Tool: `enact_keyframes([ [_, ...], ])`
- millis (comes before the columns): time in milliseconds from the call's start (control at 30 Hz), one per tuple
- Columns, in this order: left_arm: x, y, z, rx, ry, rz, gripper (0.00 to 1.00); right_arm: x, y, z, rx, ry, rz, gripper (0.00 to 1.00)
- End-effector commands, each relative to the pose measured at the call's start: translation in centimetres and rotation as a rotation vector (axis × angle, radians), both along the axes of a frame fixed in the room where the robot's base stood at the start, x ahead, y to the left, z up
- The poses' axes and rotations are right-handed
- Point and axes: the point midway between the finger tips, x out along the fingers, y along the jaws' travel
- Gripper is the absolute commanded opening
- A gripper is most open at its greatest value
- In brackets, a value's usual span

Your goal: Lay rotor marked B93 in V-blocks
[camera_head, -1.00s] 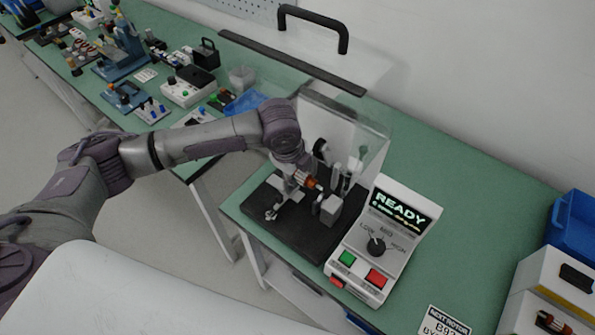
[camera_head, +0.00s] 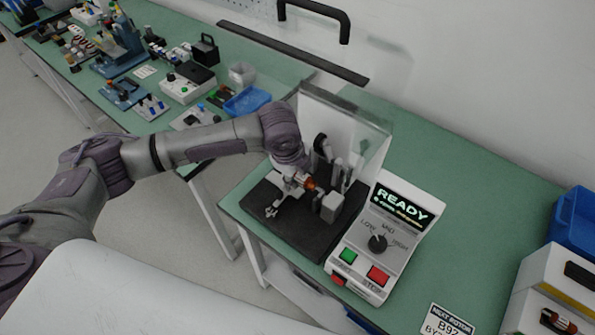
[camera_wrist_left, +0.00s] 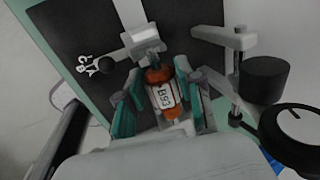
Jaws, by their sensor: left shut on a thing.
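The rotor marked B93 (camera_wrist_left: 164,92) shows in the left wrist view, orange with a white label, between the teal pads of my left gripper (camera_wrist_left: 153,100). In the head view the rotor (camera_head: 309,184) is a small orange patch. My left gripper (camera_head: 296,180) is shut on it, over the black base plate of the test stand (camera_head: 290,236). A grey block support (camera_wrist_left: 141,40) is close to one end of the rotor. I cannot tell whether the shaft touches the V-blocks. My right gripper is not in view.
The control box (camera_head: 388,240) with a READY screen stands right of the stand. A clear guard (camera_head: 370,145) rises behind it. A NEXT ROTOR card (camera_head: 446,322) lies at the front right, near a blue bin (camera_head: 575,230). Green bench is free behind the control box.

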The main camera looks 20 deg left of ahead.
Motion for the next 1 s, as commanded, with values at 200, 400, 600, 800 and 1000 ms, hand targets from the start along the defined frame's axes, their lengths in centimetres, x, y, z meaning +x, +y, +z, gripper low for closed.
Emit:
enact_keyframes([
  [200,0.0,0.0,0.0,0.000,-0.001,0.000,0.00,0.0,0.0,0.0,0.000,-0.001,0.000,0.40],
  [400,0.0,0.0,-0.2,0.000,-0.001,0.000,0.00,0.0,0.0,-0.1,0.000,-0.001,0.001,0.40],
  [600,0.0,0.0,-0.8,-0.001,-0.001,0.001,0.00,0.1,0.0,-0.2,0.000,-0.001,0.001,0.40],
  [800,0.0,0.0,-1.4,0.000,0.000,0.001,0.00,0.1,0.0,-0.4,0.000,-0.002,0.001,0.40],
  [1000,0.0,0.0,-2.0,0.000,0.000,0.000,0.00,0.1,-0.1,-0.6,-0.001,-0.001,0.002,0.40],
])
